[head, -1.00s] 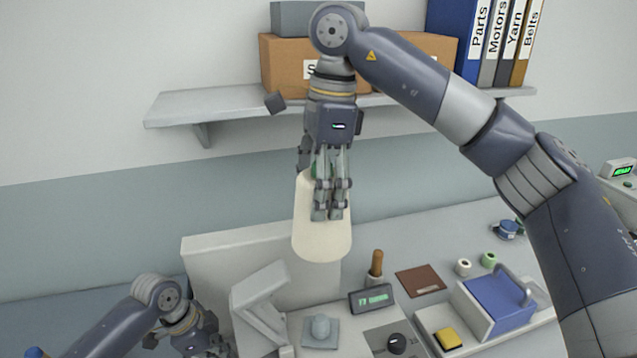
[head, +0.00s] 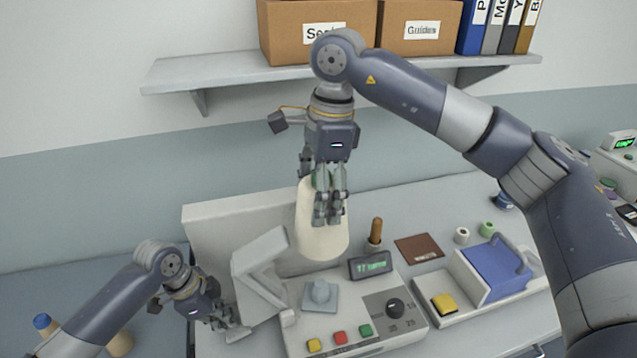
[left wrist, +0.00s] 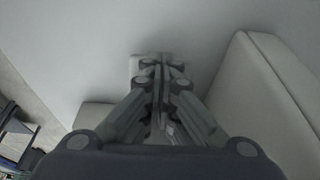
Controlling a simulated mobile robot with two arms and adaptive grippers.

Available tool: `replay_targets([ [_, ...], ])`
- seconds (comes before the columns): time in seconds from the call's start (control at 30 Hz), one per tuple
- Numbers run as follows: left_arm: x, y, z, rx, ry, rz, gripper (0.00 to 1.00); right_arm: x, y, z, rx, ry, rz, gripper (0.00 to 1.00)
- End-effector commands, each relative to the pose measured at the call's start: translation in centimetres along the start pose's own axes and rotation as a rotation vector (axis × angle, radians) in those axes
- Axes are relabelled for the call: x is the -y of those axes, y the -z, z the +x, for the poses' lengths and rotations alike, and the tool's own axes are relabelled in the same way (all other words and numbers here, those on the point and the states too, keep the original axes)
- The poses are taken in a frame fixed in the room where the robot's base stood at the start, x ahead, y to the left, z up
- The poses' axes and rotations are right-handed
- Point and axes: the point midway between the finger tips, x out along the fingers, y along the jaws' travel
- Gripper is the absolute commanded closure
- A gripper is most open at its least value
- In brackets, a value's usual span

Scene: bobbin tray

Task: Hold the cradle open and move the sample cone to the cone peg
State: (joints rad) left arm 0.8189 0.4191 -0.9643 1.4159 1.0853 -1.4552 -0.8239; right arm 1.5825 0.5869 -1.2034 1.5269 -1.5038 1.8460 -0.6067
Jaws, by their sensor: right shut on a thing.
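My right gripper (head: 328,222) is shut on the upper part of the cream sample cone (head: 322,240). The cone hangs upright, wide end down, in front of the white back panel. The white angled arm (head: 258,262), seemingly the cradle, stands left of the peg. My left gripper (head: 238,332) is low beside the cradle's foot; its fingers are together in the left wrist view (left wrist: 162,75). I cannot tell whether it touches the cradle.
The white machine carries a display (head: 370,265), a knob (head: 395,308) and coloured buttons. A wooden-handled tool (head: 375,232) stands behind the display. A shelf with boxes (head: 320,30) is behind the right arm.

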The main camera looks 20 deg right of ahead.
Motion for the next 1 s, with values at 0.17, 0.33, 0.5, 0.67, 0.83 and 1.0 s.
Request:
replay_targets([
  [0.17,0.0,0.0,0.1,0.000,-0.001,0.000,1.00,-0.1,0.2,1.4,0.000,-0.001,0.001,0.63],
  [0.33,0.0,0.0,0.1,0.000,-0.001,0.000,1.00,0.0,0.4,2.8,0.000,0.000,0.000,0.63],
  [0.5,0.0,0.0,0.1,0.000,-0.001,0.000,1.00,0.0,0.5,4.1,0.001,0.000,0.000,0.63],
  [0.67,0.0,0.0,0.1,0.000,-0.001,0.000,1.00,0.0,0.7,5.3,0.000,0.000,0.001,0.63],
  [0.83,0.0,0.0,0.1,0.000,-0.001,0.000,1.00,-0.1,0.8,6.7,0.000,-0.001,0.000,0.63],
  [1.0,0.0,0.0,0.1,0.000,-0.001,0.000,1.00,0.0,1.0,8.0,0.000,0.000,0.001,0.63],
])
